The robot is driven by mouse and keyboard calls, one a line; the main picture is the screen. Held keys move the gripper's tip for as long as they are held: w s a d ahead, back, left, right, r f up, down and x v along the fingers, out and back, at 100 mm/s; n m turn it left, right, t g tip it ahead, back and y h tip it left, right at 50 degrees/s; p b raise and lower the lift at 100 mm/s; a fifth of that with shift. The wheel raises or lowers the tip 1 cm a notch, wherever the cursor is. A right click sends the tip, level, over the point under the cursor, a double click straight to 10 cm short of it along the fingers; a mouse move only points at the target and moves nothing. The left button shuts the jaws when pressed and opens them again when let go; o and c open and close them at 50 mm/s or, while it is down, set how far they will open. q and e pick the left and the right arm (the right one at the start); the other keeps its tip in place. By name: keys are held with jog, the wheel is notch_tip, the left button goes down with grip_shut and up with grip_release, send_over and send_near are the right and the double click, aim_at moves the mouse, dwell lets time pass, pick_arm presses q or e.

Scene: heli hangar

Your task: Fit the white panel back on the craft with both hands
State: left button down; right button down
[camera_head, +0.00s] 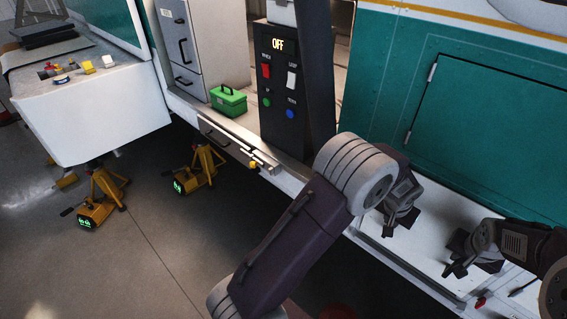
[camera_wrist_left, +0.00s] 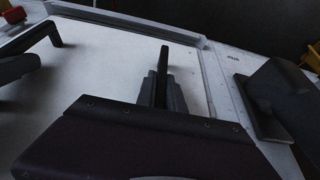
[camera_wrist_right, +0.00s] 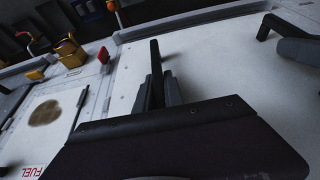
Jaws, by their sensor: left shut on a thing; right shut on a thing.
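The white panel (camera_head: 428,256) lies at the lower right of the head view, beneath both grippers and against the craft's lower side. It fills much of the left wrist view (camera_wrist_left: 105,70) and the right wrist view (camera_wrist_right: 205,65). My left gripper (camera_head: 389,227) is shut on a dark grip on the panel's left part. My right gripper (camera_head: 456,268) is shut on another dark grip farther right. The grips are largely hidden by the jaws. I cannot tell whether the panel's edges are seated.
The teal craft body (camera_head: 385,90) rises behind the panel, with a closed hatch (camera_head: 475,125). A control box (camera_head: 290,85) reading OFF and a green toolbox (camera_head: 228,101) stand left of it. Yellow jacks (camera_head: 100,200) stand on the floor at left. A FUEL-marked surface (camera_wrist_right: 50,115) borders the panel.

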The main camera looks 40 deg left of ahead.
pick_arm(q)
jog(key=shift+f, duration=0.55)
pick_arm(e)
jog(key=shift+f, duration=0.55)
pick_arm(q)
jog(key=shift+f, duration=0.35)
pick_arm(e)
jog(key=shift+f, duration=0.3)
pick_arm(q)
jog(key=shift+f, duration=0.3)
pick_arm(e)
jog(key=shift+f, duration=0.35)
pick_arm(q)
jog(key=shift+f, duration=0.4)
pick_arm(e)
jog(key=shift+f, duration=0.35)
pick_arm(q)
jog(key=c, duration=1.4)
grip_release()
jog(key=shift+o, duration=0.2)
jog(key=shift+s, duration=0.1)
pick_arm(e)
jog(key=c, duration=1.4)
grip_release()
jog(key=shift+s, duration=0.1)
jog(key=shift+o, duration=0.2)
